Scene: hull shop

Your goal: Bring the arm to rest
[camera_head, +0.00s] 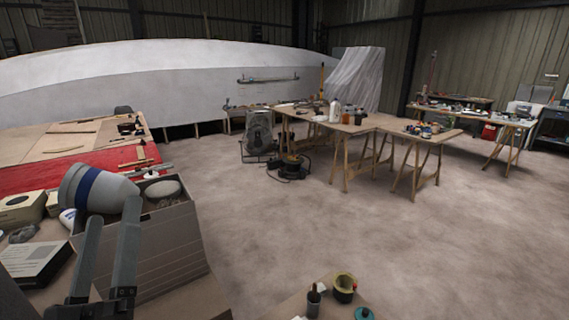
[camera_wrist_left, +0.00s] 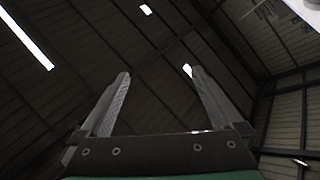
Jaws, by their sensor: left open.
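My left gripper (camera_head: 112,208) is at the lower left of the head view, its two grey fingers pointing up and spread apart with nothing between them. In the left wrist view its open fingers (camera_wrist_left: 158,75) stand against the dark roof beams and skylights. My right gripper does not show in either view.
A bench with a red cover (camera_head: 75,172) is at the left, with a white carton (camera_head: 32,256) nearby. A small table in front holds a yellow-rimmed pot (camera_head: 344,288). Trestle tables (camera_head: 366,127) stand farther back. The floor (camera_head: 330,225) between is clear.

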